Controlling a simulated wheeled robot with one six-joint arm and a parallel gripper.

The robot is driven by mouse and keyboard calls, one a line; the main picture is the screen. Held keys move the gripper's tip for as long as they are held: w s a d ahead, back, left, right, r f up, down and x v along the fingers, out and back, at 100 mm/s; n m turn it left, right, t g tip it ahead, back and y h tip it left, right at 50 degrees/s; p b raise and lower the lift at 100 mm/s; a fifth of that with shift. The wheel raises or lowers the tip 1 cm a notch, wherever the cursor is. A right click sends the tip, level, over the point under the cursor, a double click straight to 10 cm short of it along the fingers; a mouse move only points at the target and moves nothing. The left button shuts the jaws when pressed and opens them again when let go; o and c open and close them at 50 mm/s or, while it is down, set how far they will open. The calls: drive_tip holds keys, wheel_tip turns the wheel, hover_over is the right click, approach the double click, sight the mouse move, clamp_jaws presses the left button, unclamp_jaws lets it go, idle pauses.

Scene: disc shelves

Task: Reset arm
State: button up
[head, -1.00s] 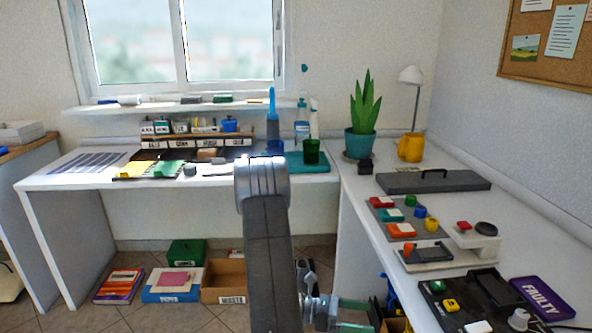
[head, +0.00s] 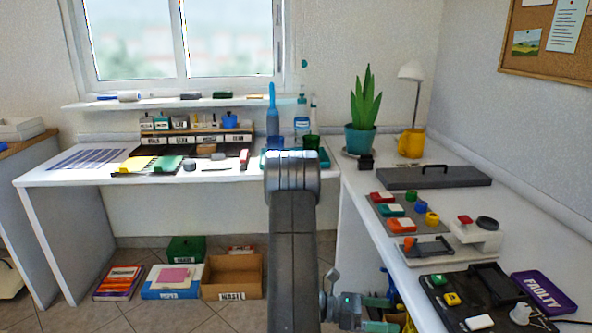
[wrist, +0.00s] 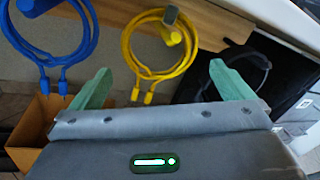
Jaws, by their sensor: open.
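My arm rises in the middle of the head view, and my gripper (head: 372,310) hangs low at its right, in front of the right-hand desk. In the wrist view my gripper (wrist: 165,92) has its two green fingers wide apart with nothing between them. Beyond the fingers hang a coiled yellow cable (wrist: 160,60) and a coiled blue cable (wrist: 50,45), both apart from the fingers.
A WASTE box (head: 232,278) stands on the floor at left. In the wrist view, a cardboard box (wrist: 38,125) is below the blue cable.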

drive_tip(key=d, duration=0.4)
drive_tip(key=s+a+r+p, duration=0.1)
drive_tip(key=a, duration=0.9)
drive_tip(key=shift+s+a+r, duration=0.25)
drive_tip(key=shift+s, duration=0.1)
